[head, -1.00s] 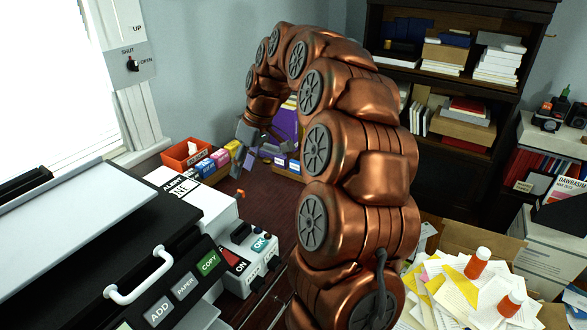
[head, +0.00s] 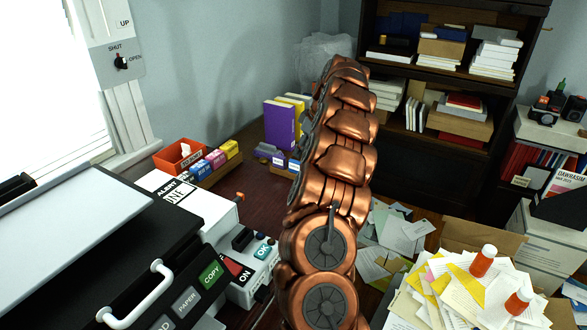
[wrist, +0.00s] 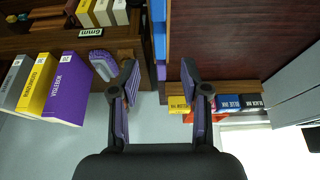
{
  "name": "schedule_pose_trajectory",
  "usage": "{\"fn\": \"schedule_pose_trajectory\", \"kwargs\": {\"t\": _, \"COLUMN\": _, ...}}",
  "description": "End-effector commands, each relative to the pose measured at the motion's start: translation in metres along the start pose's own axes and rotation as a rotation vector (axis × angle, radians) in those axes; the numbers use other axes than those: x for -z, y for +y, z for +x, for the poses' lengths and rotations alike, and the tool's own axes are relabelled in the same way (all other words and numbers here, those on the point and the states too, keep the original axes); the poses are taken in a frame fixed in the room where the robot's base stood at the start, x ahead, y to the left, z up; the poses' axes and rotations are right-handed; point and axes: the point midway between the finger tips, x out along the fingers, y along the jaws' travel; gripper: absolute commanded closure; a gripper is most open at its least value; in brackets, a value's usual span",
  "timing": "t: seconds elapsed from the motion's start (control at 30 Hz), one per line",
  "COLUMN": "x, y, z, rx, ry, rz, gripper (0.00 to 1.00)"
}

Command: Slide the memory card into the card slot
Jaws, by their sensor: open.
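I cannot make out the memory card or the card slot in either view. The black and white printer (head: 120,255) is at the lower left of the head view, with its COPY button (head: 210,274) facing me. Beside it is a white control box (head: 250,270) with ON and OK buttons. My gripper (wrist: 158,76) is open in the wrist view, its two fingers apart with nothing between them. In the head view my copper arm hides it.
Ink boxes (head: 208,165) and an orange bin (head: 179,157) stand on the dark desk (head: 235,180). A purple book (head: 281,127) stands behind, and also shows in the wrist view (wrist: 68,88). Papers and orange bottles (head: 483,261) lie at the right.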

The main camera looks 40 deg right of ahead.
Motion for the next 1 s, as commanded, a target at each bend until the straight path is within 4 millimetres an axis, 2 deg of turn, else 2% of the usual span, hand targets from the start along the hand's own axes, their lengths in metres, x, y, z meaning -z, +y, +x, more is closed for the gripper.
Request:
{"fn": "schedule_pose_trajectory", "kwargs": {"t": 0.27, "x": 0.0, "y": -0.001, "z": 0.018, "rx": 0.002, "ry": -0.001, "rz": 0.001, "gripper": 0.54}}
{"fn": "schedule_pose_trajectory", "kwargs": {"t": 0.53, "x": 0.0, "y": -0.002, "z": 0.054, "rx": 0.003, "ry": -0.001, "rz": 0.0, "gripper": 0.54}}
{"fn": "schedule_pose_trajectory", "kwargs": {"t": 0.8, "x": 0.001, "y": -0.002, "z": 0.06, "rx": -0.002, "ry": 0.002, "rz": -0.002, "gripper": 0.54}}
{"fn": "schedule_pose_trajectory", "kwargs": {"t": 1.0, "x": 0.001, "y": -0.002, "z": 0.06, "rx": -0.001, "ry": 0.001, "rz": -0.002, "gripper": 0.74}}
